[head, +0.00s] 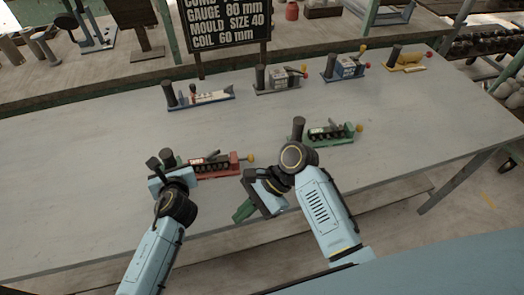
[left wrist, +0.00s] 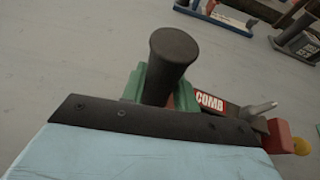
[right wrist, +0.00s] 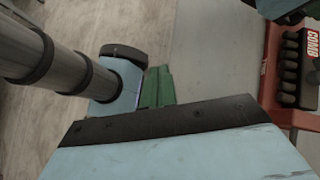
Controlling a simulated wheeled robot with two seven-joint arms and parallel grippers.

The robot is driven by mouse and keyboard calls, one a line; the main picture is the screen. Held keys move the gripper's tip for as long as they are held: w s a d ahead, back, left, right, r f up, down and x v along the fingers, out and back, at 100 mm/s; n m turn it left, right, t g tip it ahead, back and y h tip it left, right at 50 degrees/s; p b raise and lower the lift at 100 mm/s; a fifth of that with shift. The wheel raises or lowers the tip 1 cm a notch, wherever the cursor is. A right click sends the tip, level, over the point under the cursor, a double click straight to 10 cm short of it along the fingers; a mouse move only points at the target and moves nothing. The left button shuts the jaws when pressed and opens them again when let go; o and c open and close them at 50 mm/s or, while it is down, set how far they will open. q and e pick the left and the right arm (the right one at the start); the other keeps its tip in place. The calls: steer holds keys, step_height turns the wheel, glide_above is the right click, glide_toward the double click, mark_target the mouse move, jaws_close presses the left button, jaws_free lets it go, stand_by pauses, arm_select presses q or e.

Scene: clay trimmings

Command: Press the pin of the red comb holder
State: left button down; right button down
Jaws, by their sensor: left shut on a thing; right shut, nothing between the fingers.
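The red comb holder (head: 222,168) lies on the table in front of me, with a dark upright post (left wrist: 173,60) at its left end. A yellow knob (head: 251,157) sits at its right end; it also shows in the left wrist view (left wrist: 302,146). A grey lever stands near that end. My left gripper (head: 167,165) is shut on the dark post, its green fingers around it. My right gripper (head: 243,211) is shut and empty, right of and nearer me than the holder, apart from it. The holder's edge with its COMB label (right wrist: 312,45) shows in the right wrist view.
A green holder (head: 332,133) stands right of and behind the red one. Blue (head: 205,97), grey (head: 282,82) and yellow (head: 405,60) holders stand along the back. A black sign (head: 228,22) rises behind. The table's left and right parts are clear.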

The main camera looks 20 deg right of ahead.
mark_target(251, 158)
arm_select(q)
steer(key=shift+s+f, duration=0.1)
steer(key=shift+f, duration=0.15)
arm_select(e)
steer(key=w+d+r+h, duration=0.1)
steer(key=w+d, duration=0.1)
steer(key=w, duration=0.1)
steer(key=w+d+r+m+t+h, duration=0.1)
steer(key=w+d, duration=0.2)
steer(key=w+d+r+m, duration=0.1)
steer(key=w+d, duration=0.1)
steer(key=d, duration=0.1)
steer(key=shift+w+d+h, duration=0.25)
steer(key=shift+w+h, duration=0.15)
steer(key=w+d+r+m+t+h, duration=0.1)
steer(key=w+d+r+m+h, duration=0.1)
steer(key=w+d+r, duration=0.4)
steer(key=d+m, duration=0.1)
steer(key=d, duration=0.2)
steer(key=shift+w+t, duration=0.3)
steer(key=shift+w, duration=0.1)
steer(key=shift+a, duration=0.1)
steer(key=x, duration=0.9)
steer(key=shift+s+f, duration=0.1)
steer(key=shift+f, duration=0.05)
steer(key=a, duration=0.3)
steer(key=shift+w+a+f, duration=0.1)
steer(key=shift+w+f, duration=0.15)
steer(key=shift+f, duration=0.1)
steer(key=shift+a, duration=0.5)
